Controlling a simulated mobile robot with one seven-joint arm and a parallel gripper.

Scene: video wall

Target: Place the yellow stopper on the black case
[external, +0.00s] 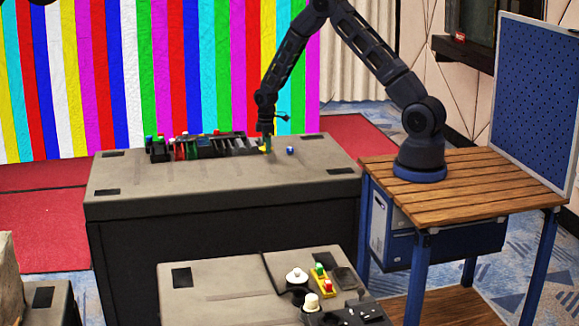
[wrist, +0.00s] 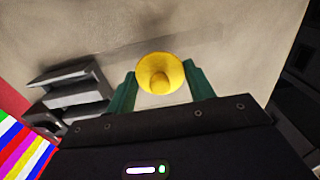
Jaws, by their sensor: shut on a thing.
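The yellow stopper (wrist: 160,72) is between the two green fingers of my gripper (wrist: 162,88) in the wrist view, its round face and central knob toward the camera. My gripper is shut on it. In the external view the stopper (external: 264,150) shows as a small yellow spot at the fingertips of my gripper (external: 267,144), low over the large grey-topped bench. I cannot tell whether it touches the surface. A black case (external: 222,146) with compartments stands on the bench just left of my gripper. Its dark open sections (wrist: 72,88) show at left in the wrist view.
Several small red, green and blue items stand at the case's left part. A blue ball (external: 290,150) lies right of my gripper on the bench (external: 150,190). A lower bench (external: 215,285) in front holds small coloured objects. The bench top's front is clear.

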